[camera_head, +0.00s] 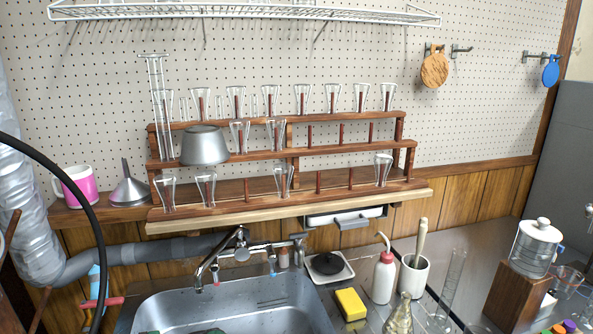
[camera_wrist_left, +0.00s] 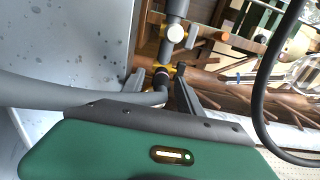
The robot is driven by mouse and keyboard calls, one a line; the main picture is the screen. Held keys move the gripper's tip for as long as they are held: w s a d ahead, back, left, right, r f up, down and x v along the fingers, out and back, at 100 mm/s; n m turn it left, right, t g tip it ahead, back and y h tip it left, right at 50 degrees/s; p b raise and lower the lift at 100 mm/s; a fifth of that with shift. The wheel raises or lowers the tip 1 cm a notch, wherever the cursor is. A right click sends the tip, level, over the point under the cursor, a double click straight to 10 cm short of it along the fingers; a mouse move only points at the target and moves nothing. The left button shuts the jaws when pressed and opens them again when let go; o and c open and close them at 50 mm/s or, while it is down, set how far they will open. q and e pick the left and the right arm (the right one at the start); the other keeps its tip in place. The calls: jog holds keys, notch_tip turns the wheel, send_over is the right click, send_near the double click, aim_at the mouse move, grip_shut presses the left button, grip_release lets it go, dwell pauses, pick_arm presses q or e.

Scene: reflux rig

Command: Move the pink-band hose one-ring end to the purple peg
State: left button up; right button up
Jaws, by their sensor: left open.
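My left gripper (camera_wrist_left: 160,78) shows only in the left wrist view. Its dark fingers are open on either side of a dark pipe or hose fitting with yellow collars (camera_wrist_left: 162,70); I cannot tell whether they touch it. A grey tube (camera_wrist_left: 60,95) runs in from the left to this spot. A black hose (camera_wrist_left: 262,100) loops at the right of that view, and a black hose (camera_head: 72,185) arcs down the left side of the head view. I cannot make out a pink band, a one-ring end or a purple peg. My right gripper is out of view.
A steel sink (camera_head: 160,308) with a tap (camera_head: 205,268) lies at the bottom. A wooden glass rack (camera_head: 230,187) stands behind. A yellow sponge (camera_head: 351,304) and a white bottle (camera_head: 383,280) are right of the sink.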

pick_arm(q)
jog(key=shift+d+r, duration=0.1)
jog(key=shift+r, duration=0.05)
jog(key=shift+c, duration=0.2)
grip_shut()
dwell(0.3)
dwell(1.1)
jog(key=shift+b+v, duration=0.35)
jog(key=shift+v, duration=2.65)
